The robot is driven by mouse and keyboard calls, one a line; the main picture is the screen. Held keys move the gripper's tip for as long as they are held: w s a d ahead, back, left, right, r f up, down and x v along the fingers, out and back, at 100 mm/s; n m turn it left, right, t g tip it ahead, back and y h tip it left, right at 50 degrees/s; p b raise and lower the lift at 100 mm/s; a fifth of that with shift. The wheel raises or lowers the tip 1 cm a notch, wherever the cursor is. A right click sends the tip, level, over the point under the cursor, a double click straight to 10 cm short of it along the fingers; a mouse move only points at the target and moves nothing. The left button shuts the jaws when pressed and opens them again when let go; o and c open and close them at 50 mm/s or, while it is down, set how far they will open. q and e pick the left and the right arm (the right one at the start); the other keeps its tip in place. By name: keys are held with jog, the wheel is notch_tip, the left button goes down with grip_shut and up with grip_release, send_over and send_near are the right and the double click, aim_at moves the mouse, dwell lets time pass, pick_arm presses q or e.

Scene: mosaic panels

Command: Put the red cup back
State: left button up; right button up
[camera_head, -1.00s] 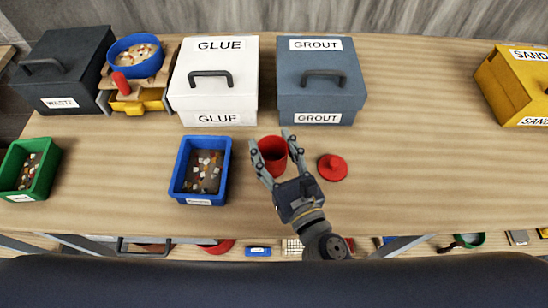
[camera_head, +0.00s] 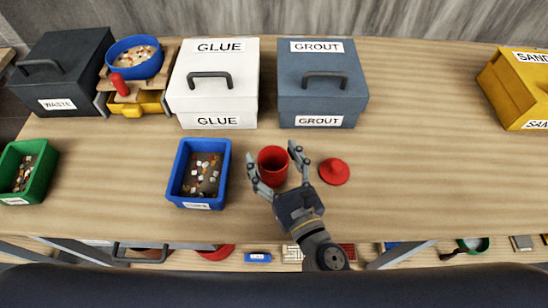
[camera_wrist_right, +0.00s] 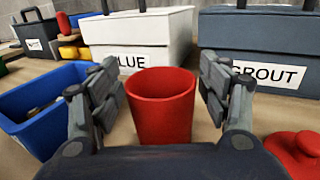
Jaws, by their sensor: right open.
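The red cup (camera_head: 272,166) stands upright on the wooden table, between the blue bin and a red lid (camera_head: 334,172). My right gripper (camera_head: 275,170) is open, with one finger on each side of the cup. In the right wrist view the cup (camera_wrist_right: 162,104) sits between the spread fingers, with gaps on both sides, and its open rim faces up. The red lid (camera_wrist_right: 297,152) also shows there at the lower right. My left gripper is not in view.
A blue bin (camera_head: 176,178) of mosaic pieces stands left of the cup, a green bin (camera_head: 42,178) farther left. Behind are a white GLUE box (camera_head: 213,98) and a grey GROUT box (camera_head: 322,100). A yellow SAND box (camera_head: 510,95) stands far right. The table right of the lid is clear.

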jog(key=shift+s+r, duration=0.1)
jog(key=shift+r, duration=0.05)
jog(key=b+v, duration=0.5)
jog(key=v, duration=0.5)
jog(key=shift+s+d+b, duration=0.15)
jog(key=shift+s+b, duration=0.2)
jog(key=shift+b, duration=0.05)
jog(key=shift+s+d, duration=0.2)
jog(key=shift+s, duration=0.3)
